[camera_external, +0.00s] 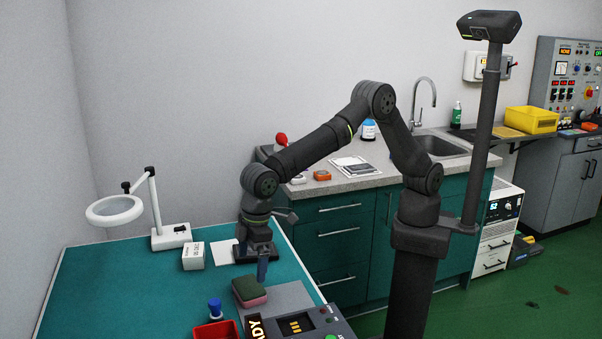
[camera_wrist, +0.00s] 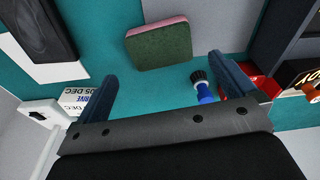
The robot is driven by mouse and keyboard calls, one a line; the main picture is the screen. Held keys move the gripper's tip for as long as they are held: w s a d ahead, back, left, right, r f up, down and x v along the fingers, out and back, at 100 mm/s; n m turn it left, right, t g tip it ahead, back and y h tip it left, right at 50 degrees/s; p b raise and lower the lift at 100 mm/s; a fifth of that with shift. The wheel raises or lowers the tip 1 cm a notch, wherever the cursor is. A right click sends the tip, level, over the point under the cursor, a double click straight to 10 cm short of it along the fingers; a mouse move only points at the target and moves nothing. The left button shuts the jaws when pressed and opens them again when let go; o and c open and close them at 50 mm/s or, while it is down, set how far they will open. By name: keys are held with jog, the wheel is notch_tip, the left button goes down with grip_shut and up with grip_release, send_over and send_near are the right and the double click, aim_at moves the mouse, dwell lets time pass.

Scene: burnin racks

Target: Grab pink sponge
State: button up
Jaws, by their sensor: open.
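The sponge (camera_external: 249,288) lies on the teal bench top, with a dark green upper layer and a pink lower layer. In the wrist view the sponge (camera_wrist: 160,44) shows its green face and a pink edge, just beyond and between my fingertips. My gripper (camera_external: 262,272) points down above and slightly behind the sponge in the external view. In the wrist view my gripper (camera_wrist: 163,67) has its two blue fingers wide apart with nothing between them. The sponge appears apart from the fingers.
A white labelled box (camera_external: 193,256) and a magnifier lamp (camera_external: 170,236) stand behind. The bench's left side (camera_external: 110,295) is clear.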

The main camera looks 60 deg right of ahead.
aim_at(249, 285)
jog(key=f, duration=0.5)
jog(key=a+f, duration=0.1)
jog(key=f, duration=0.1)
jog(key=shift+w+f, duration=0.2)
jog(key=shift+w, duration=0.15)
jog(key=c, duration=0.8)
